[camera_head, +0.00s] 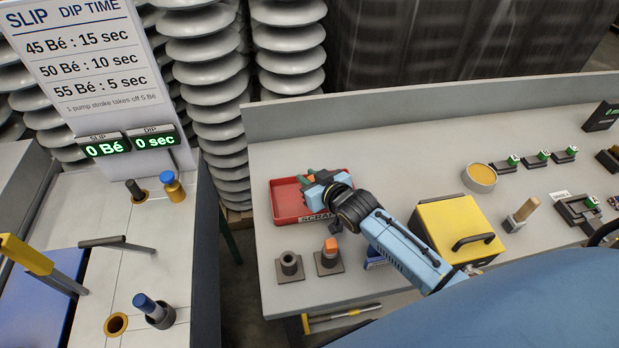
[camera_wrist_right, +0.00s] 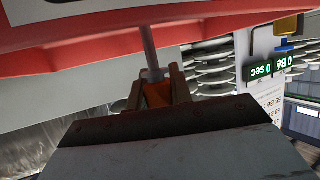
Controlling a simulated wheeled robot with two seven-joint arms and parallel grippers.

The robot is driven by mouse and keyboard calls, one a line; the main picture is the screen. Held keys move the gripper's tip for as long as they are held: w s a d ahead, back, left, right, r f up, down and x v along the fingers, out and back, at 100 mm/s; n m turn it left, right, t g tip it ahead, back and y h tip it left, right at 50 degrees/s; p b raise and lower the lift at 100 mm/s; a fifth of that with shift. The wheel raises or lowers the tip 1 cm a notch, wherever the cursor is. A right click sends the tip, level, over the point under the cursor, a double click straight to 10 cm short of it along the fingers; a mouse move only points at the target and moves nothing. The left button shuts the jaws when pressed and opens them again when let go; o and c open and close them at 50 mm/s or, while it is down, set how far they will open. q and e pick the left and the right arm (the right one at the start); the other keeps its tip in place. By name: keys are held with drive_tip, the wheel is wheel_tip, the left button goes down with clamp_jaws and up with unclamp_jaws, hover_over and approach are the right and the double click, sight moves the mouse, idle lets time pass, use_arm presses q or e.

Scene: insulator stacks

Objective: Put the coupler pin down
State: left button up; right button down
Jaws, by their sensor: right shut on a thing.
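My right gripper (camera_head: 310,181) is over the red tray (camera_head: 287,211) marked SCRAP in the head view. In the right wrist view its fingers (camera_wrist_right: 157,92) are shut on the coupler pin (camera_wrist_right: 149,45), a slim grey rod with an orange part between the fingers. The rod shows against the red tray wall (camera_wrist_right: 70,45). I cannot tell whether the pin touches the tray. The pin is not clear in the head view. My left gripper is in neither view.
An empty grey socket stand (camera_head: 289,263) and one with an orange-topped piece (camera_head: 330,247) stand in front of the tray. A yellow-lidded box (camera_head: 456,230) is right of my arm. A bowl (camera_head: 479,177) stands further back. The bench between tray and bowl is clear.

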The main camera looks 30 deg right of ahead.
drive_tip(key=shift+f, duration=0.1)
drive_tip(key=c, duration=1.7)
unclamp_jaws()
drive_tip(key=shift+f, duration=0.1)
drive_tip(key=o, duration=0.4)
drive_tip(key=shift+o, duration=0.2)
drive_tip(key=shift+r, duration=0.3)
drive_tip(key=p+v, duration=0.1)
drive_tip(key=v, duration=1.1)
drive_tip(key=shift+p, duration=0.4)
drive_tip(key=shift+f, duration=0.1)
